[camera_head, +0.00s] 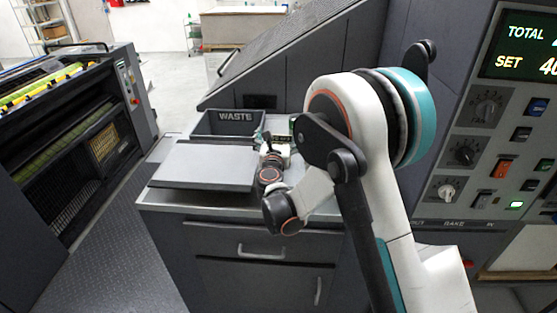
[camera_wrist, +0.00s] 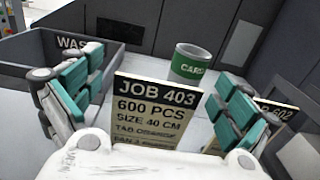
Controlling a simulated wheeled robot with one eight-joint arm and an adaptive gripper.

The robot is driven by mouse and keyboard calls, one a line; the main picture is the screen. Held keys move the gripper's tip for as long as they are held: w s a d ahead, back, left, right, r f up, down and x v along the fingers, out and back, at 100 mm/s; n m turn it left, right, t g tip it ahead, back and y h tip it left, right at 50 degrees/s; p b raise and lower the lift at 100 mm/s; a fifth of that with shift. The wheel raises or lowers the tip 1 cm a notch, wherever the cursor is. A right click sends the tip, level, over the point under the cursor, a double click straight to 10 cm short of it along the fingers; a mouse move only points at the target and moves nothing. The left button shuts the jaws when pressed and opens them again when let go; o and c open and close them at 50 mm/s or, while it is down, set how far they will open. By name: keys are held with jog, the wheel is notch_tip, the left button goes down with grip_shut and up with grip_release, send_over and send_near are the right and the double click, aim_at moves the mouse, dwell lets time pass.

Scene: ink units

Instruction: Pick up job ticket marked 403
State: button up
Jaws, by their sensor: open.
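The job ticket marked 403 (camera_wrist: 158,112) stands upright in the wrist view, cream with a dark header reading JOB 403. Its lower part is hidden by my gripper's body. My gripper (camera_wrist: 157,70) is open, with one teal-padded finger on each side of the ticket; I see no finger pressed on it. In the head view my gripper (camera_head: 268,148) is over the counter, right of the waste bin, and the ticket cannot be made out clearly there.
A second ticket (camera_wrist: 278,112), ending in 02, is partly hidden behind my right finger. A green-banded container (camera_wrist: 192,62) marked CARD stands behind. The waste bin (camera_head: 236,123) and a flat grey slab (camera_head: 205,165) are to the left on the counter. A sloped panel rises behind.

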jog(key=c, duration=1.4)
jog(key=shift+c, duration=0.3)
jog(key=shift+r, duration=0.2)
